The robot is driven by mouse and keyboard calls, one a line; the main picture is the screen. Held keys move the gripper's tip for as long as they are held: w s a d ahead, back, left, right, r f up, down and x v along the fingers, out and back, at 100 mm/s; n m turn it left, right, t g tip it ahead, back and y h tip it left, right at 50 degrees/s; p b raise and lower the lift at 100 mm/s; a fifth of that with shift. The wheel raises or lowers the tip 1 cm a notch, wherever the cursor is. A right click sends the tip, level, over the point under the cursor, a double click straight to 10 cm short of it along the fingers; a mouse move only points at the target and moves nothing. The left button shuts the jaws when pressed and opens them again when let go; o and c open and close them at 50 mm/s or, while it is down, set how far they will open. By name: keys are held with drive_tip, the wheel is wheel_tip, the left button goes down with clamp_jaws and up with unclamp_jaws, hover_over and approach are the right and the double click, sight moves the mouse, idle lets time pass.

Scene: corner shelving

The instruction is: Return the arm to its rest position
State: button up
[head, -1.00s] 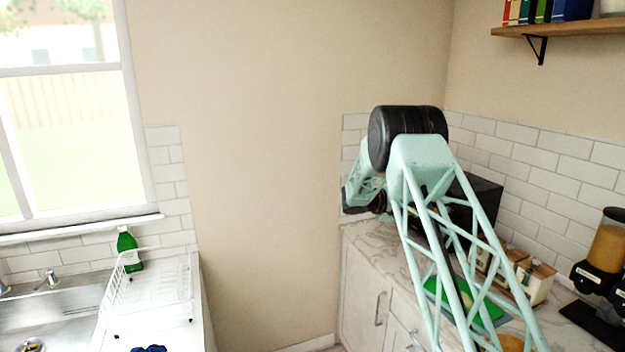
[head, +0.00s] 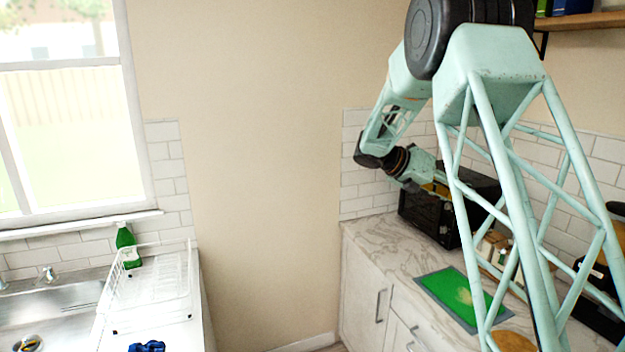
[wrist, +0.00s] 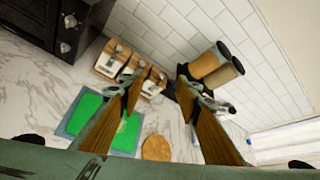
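My gripper (wrist: 159,76) shows in the wrist view with its two brown-padded fingers spread apart and nothing between them. In the head view my gripper (head: 428,185) is in the air above the counter, in front of the black microwave (head: 428,217), and is partly hidden by my arm. My arm is raised and folded at its elbow, with the forearm hanging down to the left. The wrist camera looks down over the counter.
On the marble counter (head: 385,240) lie a green board (head: 455,296) and a round wooden board (wrist: 157,148). A shelf (head: 590,22) is upper right. A dish rack (head: 150,285) and green bottle (head: 127,245) are left.

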drive_tip(key=s+a+r+m+y+b, duration=0.1)
drive_tip(key=s+a+r+m+y, duration=0.2)
drive_tip(key=s, duration=0.8)
drive_tip(key=s+a+r+m+y+b, duration=0.1)
drive_tip(key=s+a+m, duration=0.2)
drive_tip(key=s+m, duration=0.55)
drive_tip(key=s+a+r+m+y+b, duration=0.1)
drive_tip(key=s+a+r+m+y, duration=0.15)
drive_tip(key=s, duration=1.15)
drive_tip(key=s+a+f+m+y+b, duration=0.1)
drive_tip(key=s+a+m, duration=0.3)
drive_tip(key=s, duration=0.5)
drive_tip(key=s+a+f+m+t+y+b, duration=0.1)
drive_tip(key=s+a+f+m+y, duration=0.2)
drive_tip(key=s+a, duration=0.3)
drive_tip(key=s+a+f+m+t+y+b, duration=0.1)
drive_tip(key=s+a+m, duration=0.4)
drive_tip(key=s, duration=0.9)
wheel_tip(320, 180, down, 3)
drive_tip(key=shift+a+r+m+y+b, duration=0.1)
drive_tip(key=shift+a+m+y+b, duration=0.2)
drive_tip(key=shift+a+y+b, duration=0.15)
drive_tip(key=shift+w, duration=0.1)
